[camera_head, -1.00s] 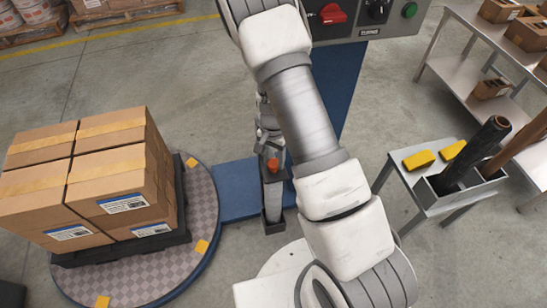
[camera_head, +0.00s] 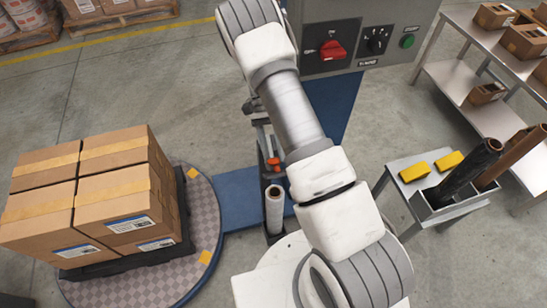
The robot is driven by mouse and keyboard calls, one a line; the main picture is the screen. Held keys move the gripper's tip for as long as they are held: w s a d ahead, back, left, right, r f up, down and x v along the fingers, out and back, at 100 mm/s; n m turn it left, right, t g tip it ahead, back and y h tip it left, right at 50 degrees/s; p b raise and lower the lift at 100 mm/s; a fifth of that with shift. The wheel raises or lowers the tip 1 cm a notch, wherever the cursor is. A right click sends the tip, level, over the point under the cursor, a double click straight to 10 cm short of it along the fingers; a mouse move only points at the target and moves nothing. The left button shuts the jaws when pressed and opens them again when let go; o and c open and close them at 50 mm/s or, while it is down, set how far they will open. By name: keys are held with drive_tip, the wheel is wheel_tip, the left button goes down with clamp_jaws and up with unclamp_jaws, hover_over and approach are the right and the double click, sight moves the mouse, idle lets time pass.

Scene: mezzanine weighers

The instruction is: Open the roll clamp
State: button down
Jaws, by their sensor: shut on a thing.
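The roll clamp shows as a small red part (camera_head: 273,161) on a grey upright just behind the top of a pale film roll (camera_head: 274,205). The roll stands upright beside the turntable, its open core end showing. My arm reaches up and bends back down behind itself. My gripper (camera_head: 264,127) is only partly seen beside the arm's grey link, above the red part. It is shut on the clamp's red handle, though the arm hides much of the contact.
A round turntable (camera_head: 208,235) at left carries stacked cartons (camera_head: 125,200). A control box (camera_head: 365,30) with a red switch stands at the back. Open floor lies between.

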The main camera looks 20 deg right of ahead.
drive_tip(key=w+r+b, duration=0.1)
drive_tip(key=w+r, duration=0.3)
drive_tip(key=w, duration=0.4)
drive_tip(key=shift+r+b, duration=0.25)
drive_tip(key=shift+b, duration=0.05)
drive_tip(key=c, duration=1.5)
unclamp_jaws()
drive_tip(key=shift+w+a, duration=0.15)
drive_tip(key=shift+a, duration=0.1)
drive_tip(key=o, duration=0.3)
drive_tip(key=shift+a, duration=0.1)
drive_tip(key=o, duration=0.9)
drive_tip(key=shift+d+r, duration=0.2)
drive_tip(key=shift+d, duration=0.1)
drive_tip(key=v, duration=0.7)
drive_tip(key=shift+w+r, duration=0.1)
drive_tip(key=shift+r, duration=0.05)
